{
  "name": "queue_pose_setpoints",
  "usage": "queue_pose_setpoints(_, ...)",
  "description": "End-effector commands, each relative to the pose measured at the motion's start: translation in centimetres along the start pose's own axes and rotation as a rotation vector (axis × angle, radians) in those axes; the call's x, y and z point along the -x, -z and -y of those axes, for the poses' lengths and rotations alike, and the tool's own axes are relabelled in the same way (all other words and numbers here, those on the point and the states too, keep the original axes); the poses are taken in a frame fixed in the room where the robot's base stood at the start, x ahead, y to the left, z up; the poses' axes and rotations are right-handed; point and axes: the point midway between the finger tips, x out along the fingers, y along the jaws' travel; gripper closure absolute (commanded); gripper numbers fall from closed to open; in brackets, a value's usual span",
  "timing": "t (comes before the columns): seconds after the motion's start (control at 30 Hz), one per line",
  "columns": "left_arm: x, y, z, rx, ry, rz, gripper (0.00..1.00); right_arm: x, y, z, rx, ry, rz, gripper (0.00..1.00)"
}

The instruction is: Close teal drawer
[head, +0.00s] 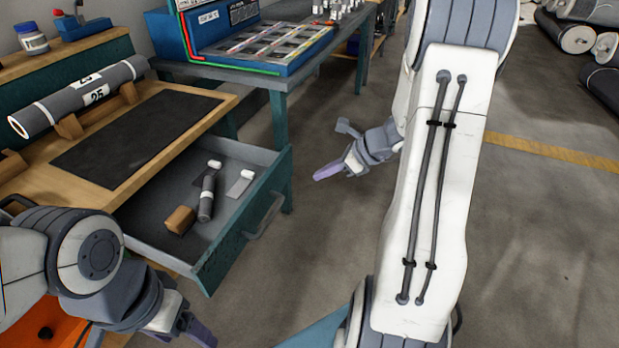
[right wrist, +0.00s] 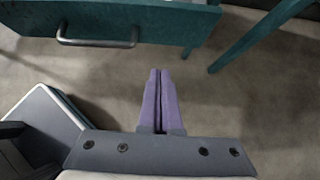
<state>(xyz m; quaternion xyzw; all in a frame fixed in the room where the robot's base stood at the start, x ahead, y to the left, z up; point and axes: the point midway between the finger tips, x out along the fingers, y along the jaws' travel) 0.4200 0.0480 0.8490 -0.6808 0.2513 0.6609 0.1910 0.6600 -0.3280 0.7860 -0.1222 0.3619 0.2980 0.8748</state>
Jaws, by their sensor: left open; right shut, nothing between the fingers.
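The teal drawer (head: 233,232) is pulled out from under the wooden workbench, with its inside visible in the head view. Its metal bar handle (head: 264,217) is on the front face. The drawer front (right wrist: 120,12) and handle (right wrist: 98,42) also show in the right wrist view. My right gripper (head: 318,178) is shut and empty, to the right of the drawer and apart from it. Its purple fingers (right wrist: 160,100) lie together over the floor in the right wrist view. My left gripper (head: 200,338) is open at the bottom left, below the drawer front, partly cut off by the frame edge.
In the drawer lie a small brown block (head: 180,220), a dark cylinder (head: 207,196) and a white-ended item (head: 240,184). A grey roll (head: 75,98) rests on the bench. A teal table (head: 285,95) stands behind.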

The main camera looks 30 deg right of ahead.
Motion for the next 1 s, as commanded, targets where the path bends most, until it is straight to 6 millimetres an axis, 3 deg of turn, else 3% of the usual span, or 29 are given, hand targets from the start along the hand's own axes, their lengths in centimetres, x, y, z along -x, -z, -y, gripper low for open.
queue_pose_setpoints(0.4, -2.5, -0.1, 0.2, 0.0, 0.0, 0.0, 0.27, -9.0, 0.2, -0.3, 0.006, -0.007, -0.003, 1.0)
queue_pose_setpoints(0.63, -2.1, -0.1, 0.2, 0.0, 0.0, 0.0, 0.27, -10.8, -2.4, -0.2, 0.009, -0.004, -0.002, 1.0)
queue_pose_setpoints(1.0, -2.1, -0.1, 0.2, 0.0, 0.0, 0.0, 0.27, -11.2, -2.9, -0.2, 0.006, -0.003, -0.001, 1.0)
